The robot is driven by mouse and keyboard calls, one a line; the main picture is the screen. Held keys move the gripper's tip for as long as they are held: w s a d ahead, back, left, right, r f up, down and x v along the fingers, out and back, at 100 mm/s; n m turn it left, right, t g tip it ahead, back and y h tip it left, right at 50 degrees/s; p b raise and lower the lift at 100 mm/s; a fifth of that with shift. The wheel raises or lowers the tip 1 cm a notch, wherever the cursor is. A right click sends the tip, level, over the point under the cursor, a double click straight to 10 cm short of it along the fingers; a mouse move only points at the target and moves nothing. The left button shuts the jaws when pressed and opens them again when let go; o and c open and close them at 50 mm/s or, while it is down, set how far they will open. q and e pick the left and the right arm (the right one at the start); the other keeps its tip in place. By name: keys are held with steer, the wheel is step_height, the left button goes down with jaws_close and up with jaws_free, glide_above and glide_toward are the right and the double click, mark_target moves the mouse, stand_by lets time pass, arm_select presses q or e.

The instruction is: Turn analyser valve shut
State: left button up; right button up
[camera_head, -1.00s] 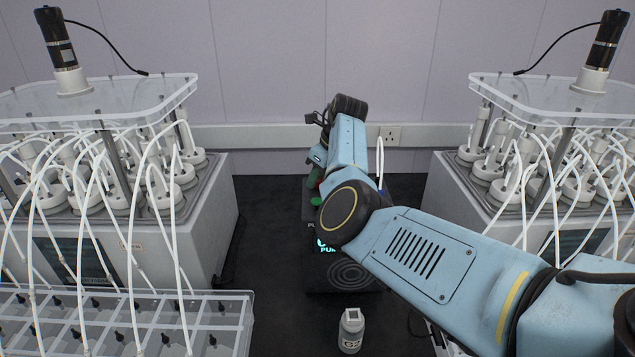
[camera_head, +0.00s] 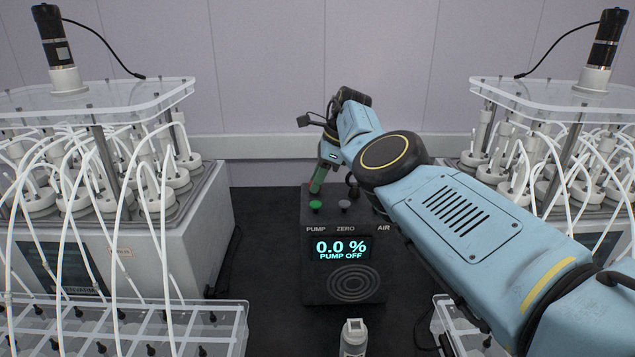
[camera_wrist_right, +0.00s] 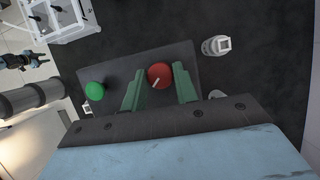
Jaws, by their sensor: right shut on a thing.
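The analyser (camera_head: 343,286) is a dark box on the black bench, with a lit display reading "0.0 %" and "PUMP OFF". A green button (camera_head: 316,205) and a grey button (camera_head: 345,204) sit on its top, near the labels PUMP, ZERO and AIR. In the right wrist view a round red valve knob (camera_wrist_right: 160,76) with a white pointer mark sits between the green fingers of my right gripper (camera_wrist_right: 159,80), which is shut on it. The green button (camera_wrist_right: 95,90) is beside it. In the head view my right gripper (camera_head: 319,178) reaches the analyser's back left; the knob is hidden there.
Reactor units with white tubes stand at the left (camera_head: 140,230) and right (camera_head: 540,180). A clear rack (camera_head: 215,310) is at the front left. The wall is close behind.

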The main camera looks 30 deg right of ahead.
stand_by(0.6)
steer(key=o, duration=1)
steer(key=shift+w+p+v, duration=0.1)
steer(key=shift+p+v, duration=0.55)
steer(key=shift+v, duration=2.7)
steer(key=shift+w+p+v, duration=0.15)
steer(key=shift+p+v, duration=0.45)
steer(key=shift+v, duration=2.8)
